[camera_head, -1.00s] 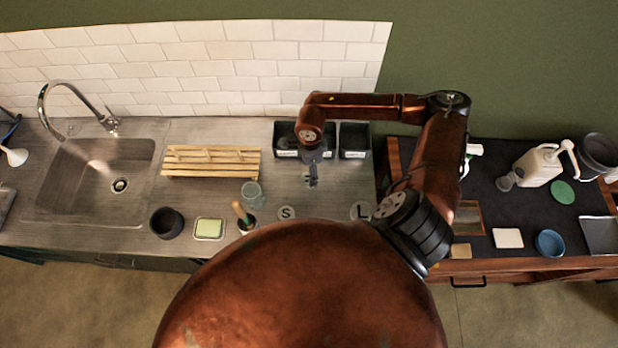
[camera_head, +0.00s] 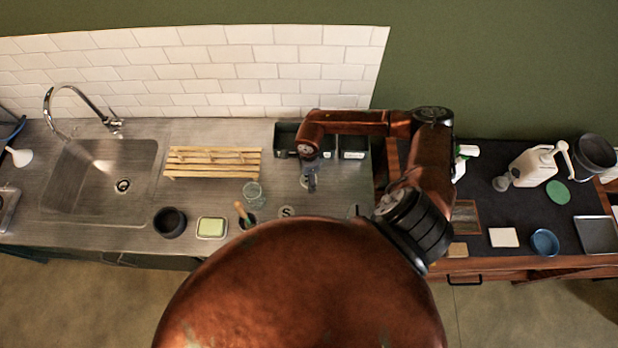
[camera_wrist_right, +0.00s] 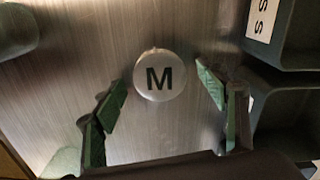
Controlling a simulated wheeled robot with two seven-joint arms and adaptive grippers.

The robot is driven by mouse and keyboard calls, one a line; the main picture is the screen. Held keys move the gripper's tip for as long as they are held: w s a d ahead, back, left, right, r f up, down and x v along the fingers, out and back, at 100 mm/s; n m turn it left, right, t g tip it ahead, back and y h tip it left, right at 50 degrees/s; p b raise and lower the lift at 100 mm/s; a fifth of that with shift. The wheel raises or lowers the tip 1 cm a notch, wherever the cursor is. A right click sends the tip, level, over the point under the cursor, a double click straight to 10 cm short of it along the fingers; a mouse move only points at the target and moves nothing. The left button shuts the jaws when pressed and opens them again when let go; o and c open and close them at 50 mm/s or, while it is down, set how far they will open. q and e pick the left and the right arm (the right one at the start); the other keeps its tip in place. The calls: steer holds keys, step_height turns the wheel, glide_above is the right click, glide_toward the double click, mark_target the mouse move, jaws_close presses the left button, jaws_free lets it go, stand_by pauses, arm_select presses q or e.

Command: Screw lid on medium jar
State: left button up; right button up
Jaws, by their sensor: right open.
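A round silver lid marked M (camera_wrist_right: 159,76) lies flat on the metal counter, between the fingertips of my right gripper (camera_wrist_right: 163,88) in the right wrist view. The green-padded fingers are spread with a gap on both sides of the lid, and nothing is held. In the head view my right gripper (camera_head: 311,184) points down over the counter and partly covers this lid. A clear glass jar (camera_head: 252,192) stands to its left; I cannot tell its size class. The lid marked S (camera_head: 286,211) lies nearer, and the L lid is mostly hidden by my arm. My left gripper is not in view.
Black bins (camera_head: 354,146) stand just behind the gripper; bin walls (camera_wrist_right: 285,95) also show close at right in the wrist view. A wooden rack (camera_head: 213,163), a yellow-green sponge (camera_head: 212,227), a dark cup (camera_head: 170,222) and the sink (camera_head: 100,180) are to the left.

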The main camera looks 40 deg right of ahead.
steer(key=c, duration=0.8)
steer(key=shift+r, duration=0.1)
steer(key=shift+r, duration=0.55)
steer(key=shift+s+a+r+b, duration=0.75)
steer(key=shift+a+r+b, duration=0.25)
steer(key=shift+a+r, duration=1.1)
steer(key=shift+s+a+r+b, duration=0.7)
steer(key=shift+a+r+b, duration=0.25)
steer(key=shift+a+r, duration=1.15)
steer(key=shift+s+a+r+b, duration=0.9)
steer(key=shift+a+r, duration=0.75)
steer(key=shift+a, duration=0.8)
steer(key=shift+w, duration=0.15)
